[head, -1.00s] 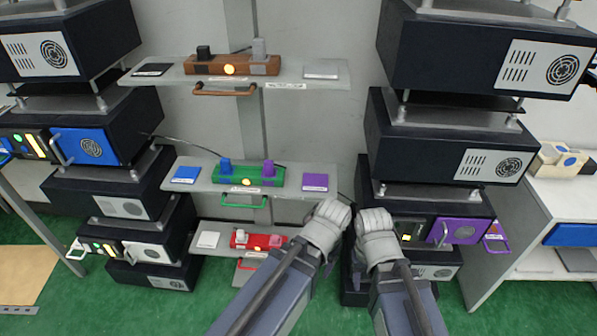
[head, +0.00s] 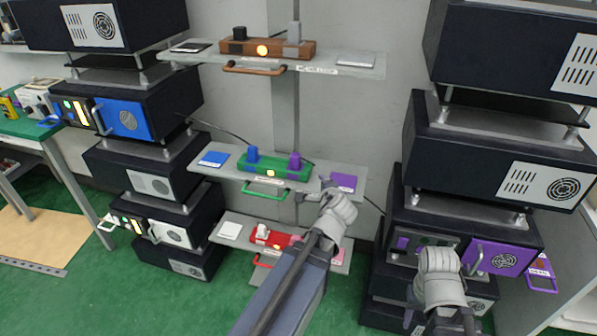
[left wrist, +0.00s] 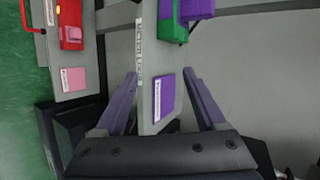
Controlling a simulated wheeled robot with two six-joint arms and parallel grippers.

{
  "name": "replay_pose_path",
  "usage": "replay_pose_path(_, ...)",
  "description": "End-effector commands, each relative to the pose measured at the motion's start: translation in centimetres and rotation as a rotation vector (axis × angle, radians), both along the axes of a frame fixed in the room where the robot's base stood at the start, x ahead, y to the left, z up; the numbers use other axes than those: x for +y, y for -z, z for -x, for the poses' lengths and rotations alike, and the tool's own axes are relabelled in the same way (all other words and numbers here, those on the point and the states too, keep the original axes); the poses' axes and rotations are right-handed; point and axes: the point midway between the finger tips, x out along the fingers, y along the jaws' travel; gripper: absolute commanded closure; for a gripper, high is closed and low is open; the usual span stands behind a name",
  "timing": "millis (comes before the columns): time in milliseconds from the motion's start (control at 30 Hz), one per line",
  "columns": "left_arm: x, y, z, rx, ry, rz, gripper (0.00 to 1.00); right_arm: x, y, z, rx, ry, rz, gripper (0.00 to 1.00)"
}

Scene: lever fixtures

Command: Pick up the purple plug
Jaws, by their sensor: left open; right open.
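The purple plug (head: 295,161) stands upright at the right end of the green fixture (head: 272,170) on the middle shelf. In the left wrist view the plug (left wrist: 198,9) shows at the top edge, partly cut off. My left gripper (head: 327,185) is open and empty at the shelf's right part, right of the plug and apart from it. In the left wrist view its spread fingers frame the purple square pad (left wrist: 164,97). My right gripper (head: 437,252) is lower right, before the right rack; its fingers are mostly hidden.
A blue plug (head: 253,154) stands on the same fixture, with a green handle (head: 264,190) in front. A brown fixture (head: 250,49) sits on the shelf above, a red fixture (head: 274,237) on the shelf below. Dark racks flank the shelves, the right one with a purple door (head: 497,259).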

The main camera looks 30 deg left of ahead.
Motion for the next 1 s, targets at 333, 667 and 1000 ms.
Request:
replay_pose_path(333,10.4,-2.5,-3.5,0.055,0.419,-0.976,0.28,0.0,7.6,0.0,0.0,0.0,0.0,0.5)
replay_pose_path(667,12.1,-0.9,-3.2,0.212,0.671,-1.464,0.28,0.0,10.1,0.0,0.0,0.0,0.0,0.5)
replay_pose_path(1000,12.3,-0.8,-3.8,0.23,0.705,-1.517,0.28,0.0,10.2,0.0,0.0,0.0,0.0,0.5)
